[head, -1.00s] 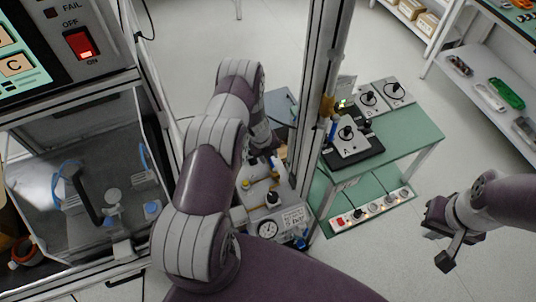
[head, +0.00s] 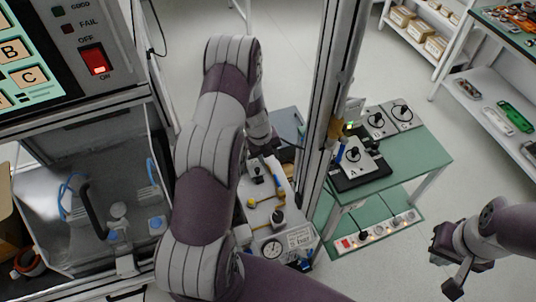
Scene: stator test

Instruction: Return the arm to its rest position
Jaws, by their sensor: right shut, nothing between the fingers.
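My left arm (head: 207,170) rises through the middle of the head view and reaches away over the test fixture. Its gripper (head: 262,148) is small and dark, just above the fixture with yellow tubes and a gauge (head: 272,248). I cannot tell whether its fingers are open or touch anything there. My right gripper (head: 452,276) is at the lower right, over bare floor, shut and empty. It is apart from the green table.
A cabinet with a red switch (head: 95,61) and a clear-walled chamber stand at left. A metal post (head: 330,95) rises right of my left arm. A green table (head: 412,158) holds grey units. Shelves (head: 475,85) are at far right. Floor around my right gripper is clear.

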